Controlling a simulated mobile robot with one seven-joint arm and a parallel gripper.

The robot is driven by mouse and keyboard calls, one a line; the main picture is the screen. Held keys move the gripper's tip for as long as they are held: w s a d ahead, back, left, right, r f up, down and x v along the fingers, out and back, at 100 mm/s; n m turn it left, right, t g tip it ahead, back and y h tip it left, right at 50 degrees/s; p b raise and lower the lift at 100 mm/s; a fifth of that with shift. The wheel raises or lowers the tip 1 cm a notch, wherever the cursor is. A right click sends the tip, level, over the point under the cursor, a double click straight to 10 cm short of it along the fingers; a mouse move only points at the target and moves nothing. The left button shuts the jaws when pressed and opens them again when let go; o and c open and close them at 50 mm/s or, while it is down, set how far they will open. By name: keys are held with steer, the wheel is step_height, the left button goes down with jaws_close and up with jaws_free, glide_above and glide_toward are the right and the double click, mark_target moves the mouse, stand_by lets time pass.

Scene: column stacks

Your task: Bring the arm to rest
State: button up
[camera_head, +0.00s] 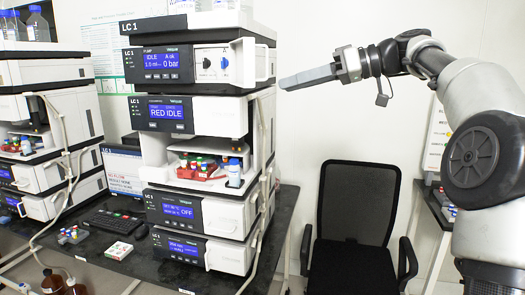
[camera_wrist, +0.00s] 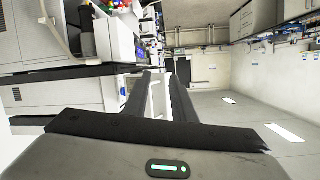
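My gripper (camera_head: 300,78) is raised at the upper middle of the head view, pointing left toward the right side of the LC 1 stack (camera_head: 258,110). From this angle its fingers overlap into one grey block, and a gap between it and the stack cannot be judged. In the wrist view the two dark fingers of my gripper (camera_wrist: 160,82) stand apart with nothing between them. My arm (camera_head: 475,110) comes in from the right edge, bent at a large joint.
The stack stands on a dark bench (camera_head: 130,262) and holds a red vial rack (camera_head: 200,171). A second stack (camera_head: 50,120) is at left. A black office chair (camera_head: 355,205) stands below my gripper. A keyboard (camera_head: 112,221) and small box (camera_head: 119,251) lie on the bench.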

steer(key=s+a+f+m+h, duration=0.4)
steer(key=s+a+f+h, duration=0.3)
steer(key=s+a+f, duration=0.3)
steer(key=s+d+f+m+h, duration=0.2)
steer(key=s+d+f, duration=0.2)
steer(key=s+f, duration=0.2)
steer(key=s+d+f+m+h+p, duration=0.1)
steer(key=s+d+f+m+h, duration=0.1)
steer(key=s+d+f, duration=0.3)
steer(key=s+d+f+m+h+p, duration=0.1)
steer(key=s+d+f+m+h, duration=0.1)
steer(key=s+f, duration=0.5)
steer(key=s+d+m, duration=0.1)
steer(key=s+d, duration=0.1)
steer(key=s, duration=0.3)
steer(key=shift+d+h, duration=0.3)
steer(key=shift+d, duration=0.05)
